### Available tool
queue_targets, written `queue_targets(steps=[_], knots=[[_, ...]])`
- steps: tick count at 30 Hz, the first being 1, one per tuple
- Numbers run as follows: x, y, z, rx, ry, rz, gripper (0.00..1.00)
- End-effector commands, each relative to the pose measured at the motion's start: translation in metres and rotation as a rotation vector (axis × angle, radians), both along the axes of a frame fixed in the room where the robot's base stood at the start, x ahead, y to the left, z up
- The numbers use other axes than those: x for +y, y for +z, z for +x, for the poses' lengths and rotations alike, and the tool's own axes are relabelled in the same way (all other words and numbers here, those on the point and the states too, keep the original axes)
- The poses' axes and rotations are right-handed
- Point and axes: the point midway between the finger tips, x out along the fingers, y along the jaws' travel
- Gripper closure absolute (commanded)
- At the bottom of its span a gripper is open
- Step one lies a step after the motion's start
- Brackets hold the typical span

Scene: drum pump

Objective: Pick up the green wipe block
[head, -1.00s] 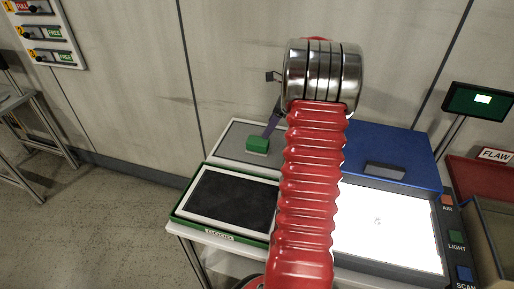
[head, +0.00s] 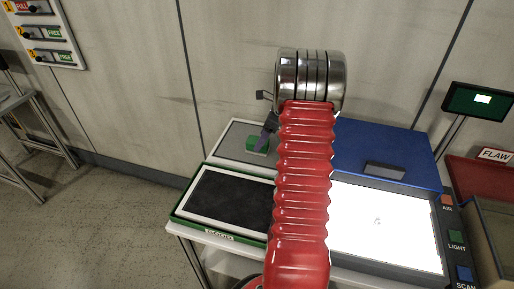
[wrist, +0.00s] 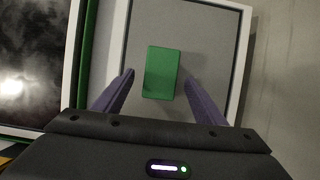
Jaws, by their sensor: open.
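The green wipe block (wrist: 161,72) lies on a grey pad with a white rim (wrist: 240,60). In the wrist view it sits between and slightly beyond the tips of my open gripper (wrist: 157,80), with a gap to each purple finger. In the head view the block (head: 256,144) is partly covered by my gripper's finger, at the back left of the bench. The gripper holds nothing. How high the fingers are above the pad is hard to tell.
A black panel in a green-and-white frame (head: 190,204) lies in front of the pad. A blue case (head: 385,145) and a lit white panel (head: 385,225) are to the right. A wall stands close behind the pad.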

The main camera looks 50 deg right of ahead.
Motion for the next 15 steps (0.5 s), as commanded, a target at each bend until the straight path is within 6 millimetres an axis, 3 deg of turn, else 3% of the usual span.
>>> queue_targets(steps=[9,15], knots=[[0.008,-0.036,0.015,0.001,0.000,0.002,0.35],[0.009,-0.039,0.016,0.000,0.000,0.000,0.35]])
